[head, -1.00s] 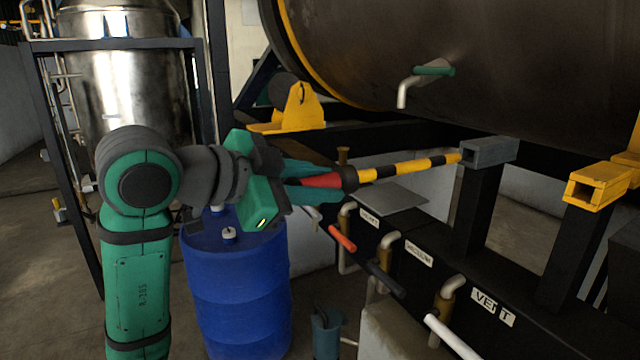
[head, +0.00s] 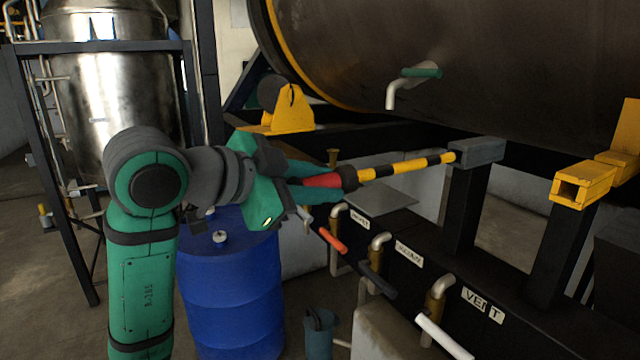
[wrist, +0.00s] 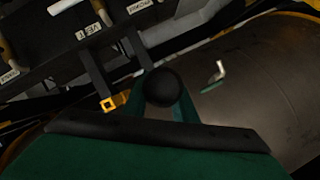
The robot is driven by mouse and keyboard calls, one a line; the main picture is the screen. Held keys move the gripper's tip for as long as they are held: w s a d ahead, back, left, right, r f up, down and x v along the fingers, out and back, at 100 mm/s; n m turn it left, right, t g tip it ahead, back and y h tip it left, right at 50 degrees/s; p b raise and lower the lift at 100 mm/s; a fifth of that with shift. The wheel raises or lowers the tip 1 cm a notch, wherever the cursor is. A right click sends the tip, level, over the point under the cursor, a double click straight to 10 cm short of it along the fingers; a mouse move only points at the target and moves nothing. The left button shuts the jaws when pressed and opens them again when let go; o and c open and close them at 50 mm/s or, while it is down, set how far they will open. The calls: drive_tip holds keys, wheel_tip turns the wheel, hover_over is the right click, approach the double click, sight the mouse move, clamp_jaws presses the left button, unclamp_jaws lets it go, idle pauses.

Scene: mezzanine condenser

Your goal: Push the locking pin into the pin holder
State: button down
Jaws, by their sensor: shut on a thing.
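The locking pin (head: 407,166) is a yellow-and-black striped rod with a black collar and a red grip part. My gripper (head: 338,180) is shut on its red part, with teal fingers above and below. The pin lies almost level, and its far end meets the near face of a grey box-shaped holder (head: 478,151) on a black post. How deep the tip sits inside is hidden. In the wrist view, the pin's round black end (wrist: 162,88) shows between my fingers and hides the rest of the rod.
A yellow square-mouthed socket (head: 583,186) stands on another post to the right. The large dark tank (head: 500,70) hangs above, with a green-handled valve (head: 421,72). Labelled pipes with coloured handles (head: 335,241) lie below. A blue drum (head: 230,290) stands beside my arm.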

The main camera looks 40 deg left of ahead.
drive_tip(key=shift+w, duration=0.1)
idle(0.3)
drive_tip(key=shift+w+d, duration=0.35)
drive_tip(key=shift+w, duration=0.4)
drive_tip(key=shift+w+d, duration=0.35)
drive_tip(key=shift+w, duration=0.4)
drive_tip(key=shift+w, duration=0.15)
approach(434, 157)
drive_tip(key=shift+a+f, duration=0.7)
drive_tip(key=shift+f, duration=0.25)
drive_tip(key=shift+a+f, duration=0.7)
drive_tip(key=shift+f, duration=0.2)
drive_tip(key=shift+w+d, duration=0.1)
drive_tip(key=shift+w, duration=0.15)
idle(0.8)
drive_tip(key=shift+w+d, duration=0.75)
drive_tip(key=shift+w, duration=1)
drive_tip(key=shift+w+d, duration=0.7)
drive_tip(key=shift+w, duration=1.05)
drive_tip(key=shift+w+d, duration=0.75)
drive_tip(key=shift+w, duration=1)
